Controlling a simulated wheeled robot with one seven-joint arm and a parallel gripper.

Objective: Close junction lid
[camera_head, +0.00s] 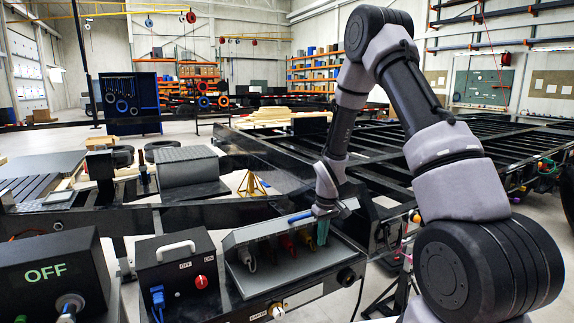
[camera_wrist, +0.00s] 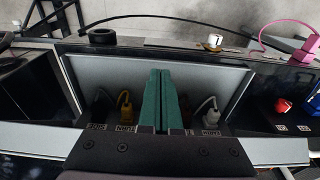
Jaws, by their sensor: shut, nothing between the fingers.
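The junction box (camera_head: 234,242) is a grey case, open at the front, with white, red and yellow plugs inside. A flat grey panel (camera_head: 300,284), which looks like its lid, lies lowered along the front. In the wrist view this lid (camera_wrist: 220,78) spreads out beyond my fingers. A yellow plug (camera_wrist: 126,114) and a white plug (camera_wrist: 205,106) show on either side of them. My gripper (camera_head: 322,232) has green fingers, closed together and empty, at the box's right end. In the wrist view my gripper (camera_wrist: 160,74) overlaps the lid; I cannot tell whether it touches.
A black switch box (camera_head: 177,270) with a handle and red knob stands left of the junction box. A black frame rail (camera_head: 190,214) runs behind. A round knob (camera_head: 276,311) sticks out in front below the lid.

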